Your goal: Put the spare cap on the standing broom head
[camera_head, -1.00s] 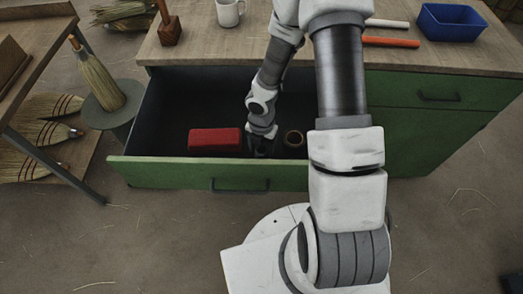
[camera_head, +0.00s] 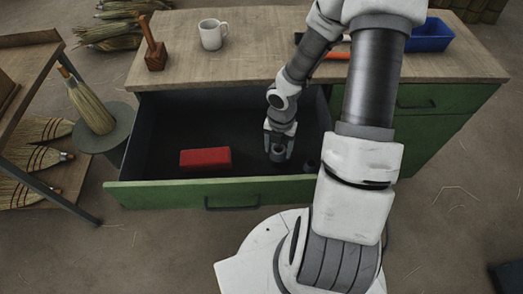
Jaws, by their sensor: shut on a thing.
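The standing broom head (camera_head: 92,108) is a bundle of straw with a narrow orange-brown top. It leans slightly on a round grey stand (camera_head: 118,122) at the left. My gripper (camera_head: 278,153) is over or in the open drawer, far to the right of the broom head. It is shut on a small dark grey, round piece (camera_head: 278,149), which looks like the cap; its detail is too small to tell. Whether the piece touches the drawer floor cannot be told.
The open green drawer (camera_head: 155,195) also holds a red box (camera_head: 205,159) and a small dark round thing (camera_head: 313,167). A mug (camera_head: 213,34), a wooden mallet-like tool (camera_head: 155,55) and a blue bin (camera_head: 430,38) stand on the bench. A table frame is left.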

